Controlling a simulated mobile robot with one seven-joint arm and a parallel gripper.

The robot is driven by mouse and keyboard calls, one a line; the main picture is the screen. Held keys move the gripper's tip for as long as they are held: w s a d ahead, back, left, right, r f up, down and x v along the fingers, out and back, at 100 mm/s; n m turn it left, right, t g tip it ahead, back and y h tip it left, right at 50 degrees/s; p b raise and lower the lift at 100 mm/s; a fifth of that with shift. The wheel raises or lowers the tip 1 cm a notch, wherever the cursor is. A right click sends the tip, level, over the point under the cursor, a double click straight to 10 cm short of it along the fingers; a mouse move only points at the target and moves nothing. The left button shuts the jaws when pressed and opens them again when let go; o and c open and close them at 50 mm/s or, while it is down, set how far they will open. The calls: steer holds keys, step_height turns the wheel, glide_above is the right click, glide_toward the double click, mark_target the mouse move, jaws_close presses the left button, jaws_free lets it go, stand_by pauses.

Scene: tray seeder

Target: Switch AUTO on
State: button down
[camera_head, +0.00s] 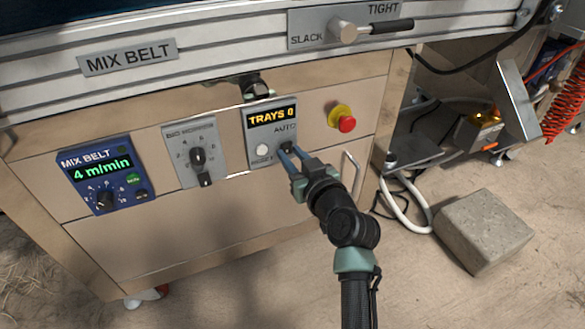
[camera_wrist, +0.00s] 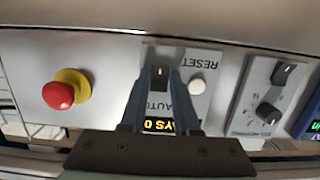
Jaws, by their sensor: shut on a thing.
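In the head view the fingers mostly hide the knob. The white RESET button (camera_wrist: 197,87) is beside the right finger, apart from it.
A red emergency button on a yellow collar (camera_head: 346,123) is right of the panel. A grey selector panel (camera_head: 184,142) and the blue MIX BELT box (camera_head: 82,180) are to the left. The TIGHT/SLACK lever (camera_head: 345,31) is above. A concrete block (camera_head: 482,232) stands on the floor.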

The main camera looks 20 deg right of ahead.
steer(key=shift+t+b, duration=0.3)
steer(key=shift+b, duration=0.15)
steer(key=c, duration=0.6)
jaws_free()
steer(key=shift+c, duration=0.2)
steer(key=s+r+p, duration=0.1)
steer(key=s+p, duration=0.4)
steer(key=s, duration=0.7)
steer(key=shift+s+d+r, duration=0.25)
steer(key=shift+s+r, duration=0.05)
steer(key=shift+s, duration=0.1)
